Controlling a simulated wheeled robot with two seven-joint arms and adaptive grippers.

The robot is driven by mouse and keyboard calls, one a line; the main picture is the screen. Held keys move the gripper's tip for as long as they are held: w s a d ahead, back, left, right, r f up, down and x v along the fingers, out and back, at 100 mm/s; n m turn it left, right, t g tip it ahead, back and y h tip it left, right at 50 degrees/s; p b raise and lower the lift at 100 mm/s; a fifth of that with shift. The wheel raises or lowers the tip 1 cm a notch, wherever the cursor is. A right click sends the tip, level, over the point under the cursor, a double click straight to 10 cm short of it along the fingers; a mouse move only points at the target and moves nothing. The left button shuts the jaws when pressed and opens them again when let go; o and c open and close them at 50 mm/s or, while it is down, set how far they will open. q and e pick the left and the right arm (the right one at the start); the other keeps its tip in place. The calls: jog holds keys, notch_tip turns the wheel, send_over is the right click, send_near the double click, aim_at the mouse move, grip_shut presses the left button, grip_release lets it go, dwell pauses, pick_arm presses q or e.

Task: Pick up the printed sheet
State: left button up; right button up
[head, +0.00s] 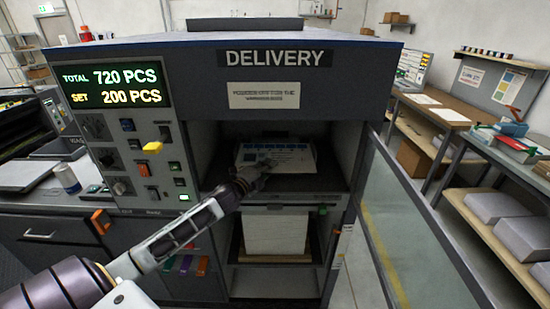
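The printed sheet (290,157) lies flat on a dark shelf inside the opening of the delivery unit (345,58). It is pale with blue marks and lines of print. My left arm reaches in from the lower left, and my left gripper (266,165) is at the sheet's near left edge, over or touching it. The gripper is small and dark here, so I cannot tell whether its fingers are open or closed on the paper. My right gripper is not in view.
A clear door (405,235) stands open to the right of the opening. A stack of white paper (275,228) sits on the lower level. A control panel (130,150) with a lit display (117,85) is on the left. A workbench (440,110) stands further right.

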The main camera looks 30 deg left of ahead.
pick_arm(q)
grip_shut()
jog(key=shift+r, duration=0.8)
notch_tip(320, 180, up, 7)
jog(key=shift+f, duration=0.2)
jog(key=shift+r, duration=0.9)
